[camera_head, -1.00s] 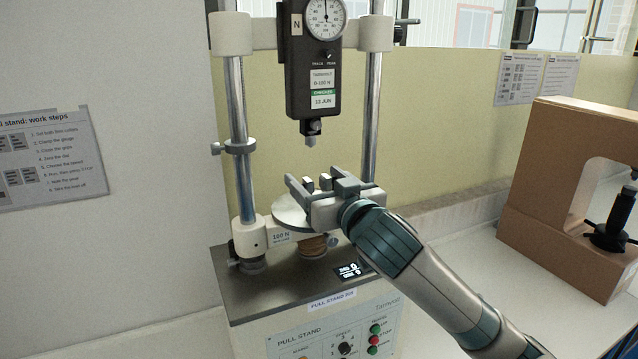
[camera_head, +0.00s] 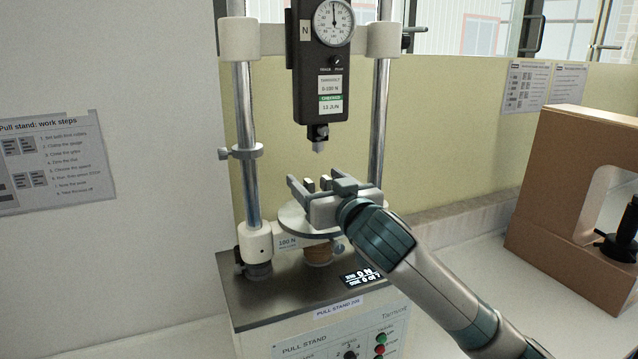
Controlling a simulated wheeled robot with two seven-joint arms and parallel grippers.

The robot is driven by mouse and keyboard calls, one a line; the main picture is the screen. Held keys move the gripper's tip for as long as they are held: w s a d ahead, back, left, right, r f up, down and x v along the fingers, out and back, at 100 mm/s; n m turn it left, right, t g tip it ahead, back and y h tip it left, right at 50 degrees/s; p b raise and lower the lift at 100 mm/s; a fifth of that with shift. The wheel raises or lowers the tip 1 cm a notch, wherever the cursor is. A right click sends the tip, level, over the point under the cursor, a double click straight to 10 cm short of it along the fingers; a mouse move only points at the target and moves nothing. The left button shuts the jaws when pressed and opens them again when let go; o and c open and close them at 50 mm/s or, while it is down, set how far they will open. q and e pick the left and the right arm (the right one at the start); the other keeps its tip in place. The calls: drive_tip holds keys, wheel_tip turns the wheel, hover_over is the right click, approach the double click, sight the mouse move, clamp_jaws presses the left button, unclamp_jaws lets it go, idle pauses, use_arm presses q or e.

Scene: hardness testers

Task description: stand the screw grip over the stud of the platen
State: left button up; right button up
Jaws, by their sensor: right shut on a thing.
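My right gripper (camera_head: 312,182) is shut, over the round grey platen (camera_head: 293,222) of the pull stand. Small dark and pale parts show between its fingers; they may be the screw grip, but I cannot make out its shape. The platen sits low between the two chrome columns, and the gripper covers its right and rear part. The platen's stud is hidden, so I cannot tell whether the held thing is over it. My left gripper is not in view.
The black force gauge (camera_head: 321,88) hangs from the crosshead above the gripper, its tip pointing down. Chrome columns (camera_head: 248,150) flank the platen. A brown frame-shaped tester (camera_head: 557,190) stands at the right. A light worktop lies between it and the stand.

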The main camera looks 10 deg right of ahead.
drive_tip(key=shift+f, duration=0.35)
drive_tip(key=shift+s+p, duration=0.15)
drive_tip(key=shift+p, duration=0.25)
idle(1.7)
drive_tip(key=o, duration=1.3)
drive_tip(key=shift+o, duration=0.2)
drive_tip(key=shift+f, duration=0.15)
